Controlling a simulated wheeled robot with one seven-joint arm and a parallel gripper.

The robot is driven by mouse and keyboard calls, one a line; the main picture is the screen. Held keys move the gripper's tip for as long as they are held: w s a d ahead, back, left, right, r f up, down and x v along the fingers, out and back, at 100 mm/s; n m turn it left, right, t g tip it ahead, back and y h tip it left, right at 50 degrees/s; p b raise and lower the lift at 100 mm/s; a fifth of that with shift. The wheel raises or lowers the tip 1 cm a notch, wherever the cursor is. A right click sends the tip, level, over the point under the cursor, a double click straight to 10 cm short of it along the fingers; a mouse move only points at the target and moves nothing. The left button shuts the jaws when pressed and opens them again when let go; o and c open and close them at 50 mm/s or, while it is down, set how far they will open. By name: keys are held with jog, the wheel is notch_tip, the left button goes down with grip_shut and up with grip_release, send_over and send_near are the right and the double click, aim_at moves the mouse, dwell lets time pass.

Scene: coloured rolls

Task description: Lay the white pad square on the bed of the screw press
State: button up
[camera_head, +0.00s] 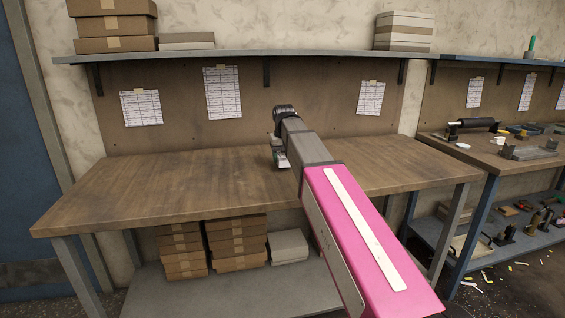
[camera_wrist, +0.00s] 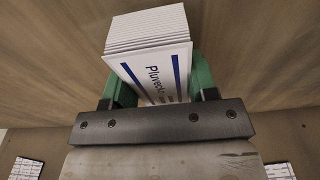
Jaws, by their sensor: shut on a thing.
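The white pad (camera_wrist: 150,32) fills the middle of the wrist view, a thick block of sheets with a blue band and printed lettering on its near face. The green fingers of my gripper (camera_wrist: 157,85) are shut on it, one on each side. In the head view my gripper (camera_head: 280,158) is over the back part of the wooden bench, largely hidden by my arm, and only a small light patch shows there. I cannot tell the pad's height above the wood. I cannot make out a screw press in either view.
The wooden bench (camera_head: 150,182) is bare apart from my arm. A shelf (camera_head: 250,52) with boxes runs above it. Cartons (camera_head: 236,240) sit on its lower shelf. A second bench (camera_head: 480,152) at right carries a roller (camera_head: 474,123) and small tools. Scraps lie on the floor.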

jog(key=shift+f, duration=1)
jog(key=shift+f, duration=0.1)
jog(key=o, duration=1)
jog(key=shift+c, duration=0.2)
